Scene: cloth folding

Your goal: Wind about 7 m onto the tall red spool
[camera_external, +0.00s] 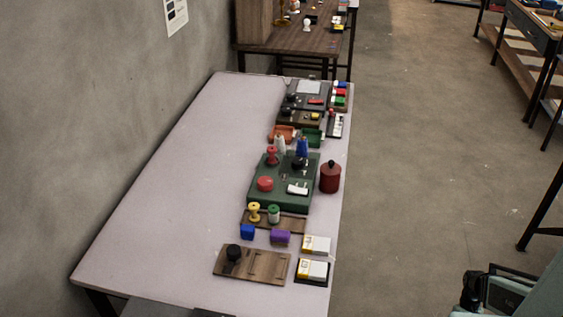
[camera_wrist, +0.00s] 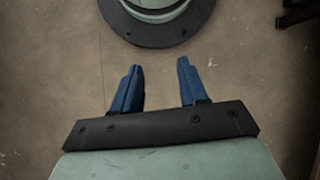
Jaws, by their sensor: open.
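A small red spool-shaped piece (camera_external: 272,156) stands upright near the back left of a dark green board (camera_external: 258,199) on the long table. Beside it are a white cone (camera_external: 280,144) and a blue cone (camera_external: 302,147). A flat round red knob (camera_external: 265,184) sits in front. A yellow spool (camera_external: 254,212) and a green-and-white spool (camera_external: 273,214) stand on a wooden tray nearer the front. Any thread is too small to make out. My gripper (camera_wrist: 158,85) shows blue fingers, open and empty, above bare floor, far from the spools.
A dark red lidded jar (camera_external: 330,177) stands right of the board. Blue (camera_external: 247,232) and purple (camera_external: 281,237) blocks, a wooden board (camera_external: 265,270) with a black knob and white-yellow boxes (camera_external: 316,244) lie nearer. The table's left half (camera_external: 165,220) is clear; a wall borders it.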

